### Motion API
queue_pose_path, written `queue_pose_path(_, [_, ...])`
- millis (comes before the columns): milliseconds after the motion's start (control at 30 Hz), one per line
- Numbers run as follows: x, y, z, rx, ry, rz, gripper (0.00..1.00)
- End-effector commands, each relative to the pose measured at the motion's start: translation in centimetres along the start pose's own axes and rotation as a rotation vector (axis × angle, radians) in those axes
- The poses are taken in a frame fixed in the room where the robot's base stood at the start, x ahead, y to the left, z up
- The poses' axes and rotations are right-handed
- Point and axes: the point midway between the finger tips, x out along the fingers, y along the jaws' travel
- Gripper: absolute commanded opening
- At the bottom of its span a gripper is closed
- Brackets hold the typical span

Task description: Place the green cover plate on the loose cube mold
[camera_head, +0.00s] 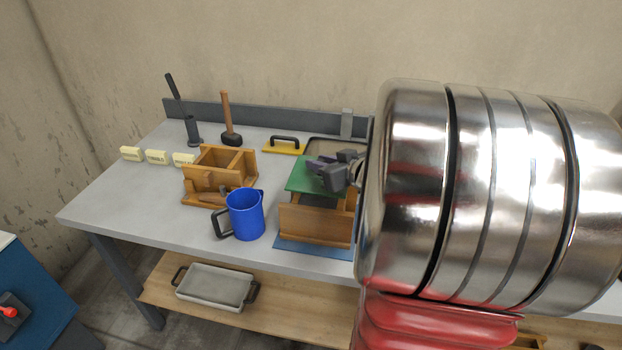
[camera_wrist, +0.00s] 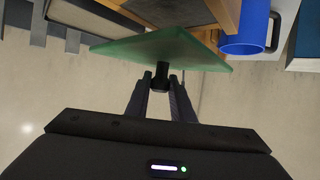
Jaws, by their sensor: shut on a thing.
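The green cover plate (camera_head: 304,177) is over the top of the wooden mold (camera_head: 314,222) that stands on a blue mat, in the head view. I cannot tell whether it touches the mold's rim. My gripper (camera_head: 328,170) is shut on the plate's handle. In the wrist view my gripper (camera_wrist: 161,80) has its fingers around a dark knob on the green plate (camera_wrist: 175,47). The plate and my gripper hide much of the mold's top; part of its wood shows beside the plate in the wrist view (camera_wrist: 228,15).
A blue jug (camera_head: 246,214) stands left of the mold. A two-compartment wooden mold (camera_head: 222,165) is behind it. A mallet (camera_head: 231,135), a yellow trowel (camera_head: 284,147) and a grey tray (camera_head: 325,149) are farther back. The bench (camera_head: 130,205) is clear at the left front.

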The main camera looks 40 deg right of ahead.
Motion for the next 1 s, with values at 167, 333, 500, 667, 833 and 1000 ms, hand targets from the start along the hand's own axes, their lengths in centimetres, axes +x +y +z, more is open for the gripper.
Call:
queue_pose_path(167, [0.7,0.0,1.8,0.001,0.000,0.000,0.00])
queue_pose_path(333, [0.8,0.1,1.8,0.000,0.001,0.002,0.00])
queue_pose_path(500, [0.8,0.1,1.9,0.000,0.001,0.002,0.00])
queue_pose_path(667, [1.2,0.1,3.1,0.002,-0.001,0.002,0.00])
queue_pose_path(833, [2.0,0.1,4.9,0.003,-0.002,0.001,0.00])
queue_pose_path(1000, [2.1,0.2,5.3,0.000,0.001,0.004,0.00])
